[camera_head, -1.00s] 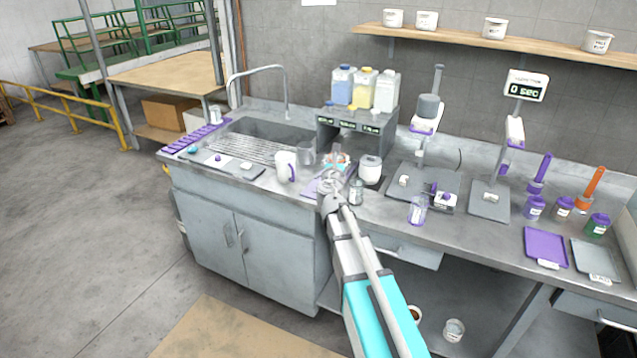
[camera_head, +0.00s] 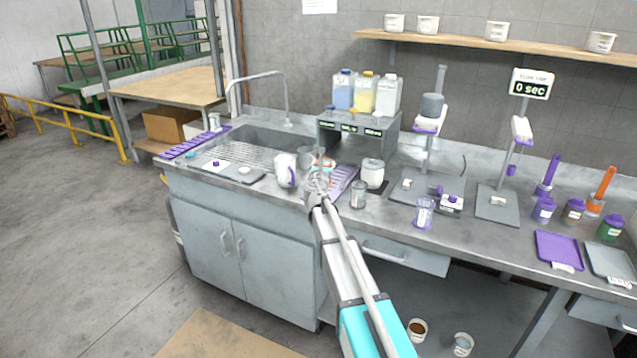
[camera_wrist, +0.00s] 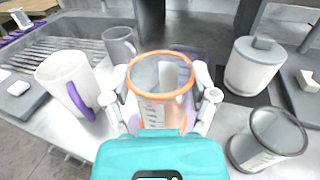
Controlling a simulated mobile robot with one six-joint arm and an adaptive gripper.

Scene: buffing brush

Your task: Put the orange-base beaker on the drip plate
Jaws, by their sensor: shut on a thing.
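The orange-base beaker is clear, with an orange ring at its top and grey marks on its side; it shows in the wrist view (camera_wrist: 160,100) and small in the head view (camera_head: 326,165). My gripper (camera_wrist: 163,97) is shut on it, a finger on each side, and it looks upright. In the head view my gripper (camera_head: 321,172) is over the counter by the sink. A purple plate (camera_head: 346,180) lies behind and below it. Grey plates lie under the two stands (camera_head: 410,191) (camera_head: 497,205). I cannot tell which plate is the drip plate.
A white mug with a purple handle (camera_wrist: 70,85) and a grey mug (camera_wrist: 121,45) stand left of the beaker. A white lidded jar (camera_wrist: 250,68) and a clear glass (camera_wrist: 268,140) stand to its right. A purple-base beaker (camera_head: 424,212) stands further right.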

